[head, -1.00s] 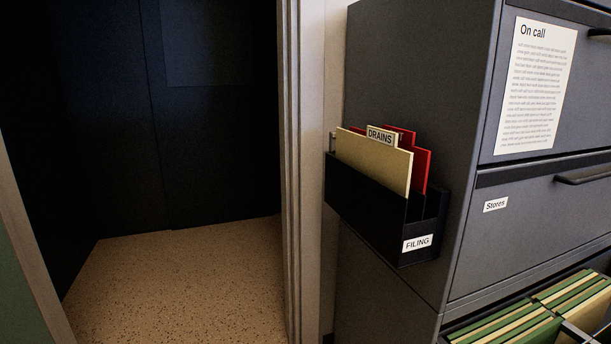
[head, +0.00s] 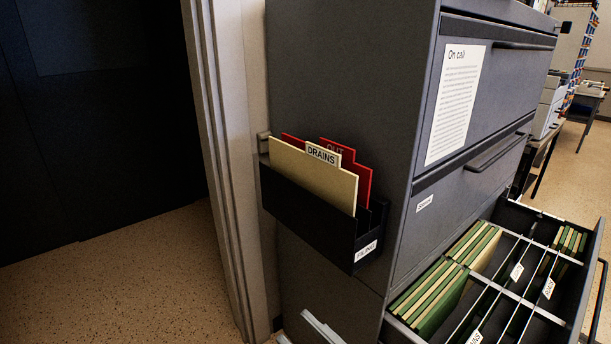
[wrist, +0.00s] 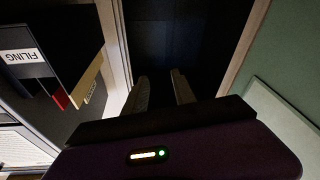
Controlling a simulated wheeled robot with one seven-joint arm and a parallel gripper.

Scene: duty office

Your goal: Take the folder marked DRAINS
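The cream folder with the DRAINS tab (head: 310,178) stands upright in a black wall holder marked FILING (head: 300,222), on the side of a grey cabinet. A red card with an OUT tab (head: 352,168) stands right behind it. In the wrist view the holder (wrist: 55,25) appears upside down at the upper left, with edges of the red card (wrist: 60,100) and cream folder (wrist: 92,82) showing. My gripper (wrist: 160,86) is open and empty, its two fingers apart. It points towards the dark doorway, to one side of the holder and clear of the folder.
A pale door frame (head: 225,150) stands just left of the holder. The grey cabinet (head: 345,80) has an open lower drawer (head: 585,290) with green and cream folders, jutting out at the right. Speckled floor (head: 120,270) is free at the left.

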